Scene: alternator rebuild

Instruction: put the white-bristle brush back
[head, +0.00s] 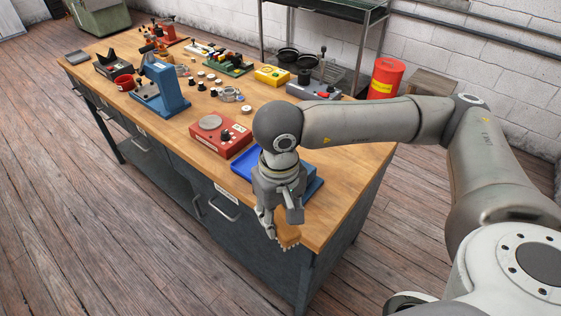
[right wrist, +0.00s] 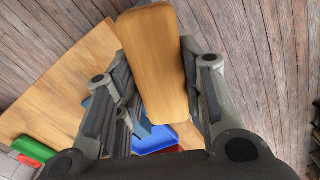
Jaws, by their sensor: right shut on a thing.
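The brush shows as a wooden block (head: 289,236) with pale bristles along its lower edge in the head view. In the right wrist view its smooth wooden back (right wrist: 153,62) lies between the fingers, and the bristles are hidden. My right gripper (head: 275,228) is shut on the brush, at the near right corner of the workbench. It points down, and I cannot tell the exact gap to the bench edge. A blue tray (head: 242,163) sits on the bench just behind the gripper, partly covered by my arm. My left gripper is not in view.
A red box with a round grey plate (head: 222,135) stands left of the tray. A blue press (head: 165,92), a yellow box (head: 272,75) and several small parts lie farther back on the wooden bench (head: 330,175). A red barrel (head: 386,78) stands behind it.

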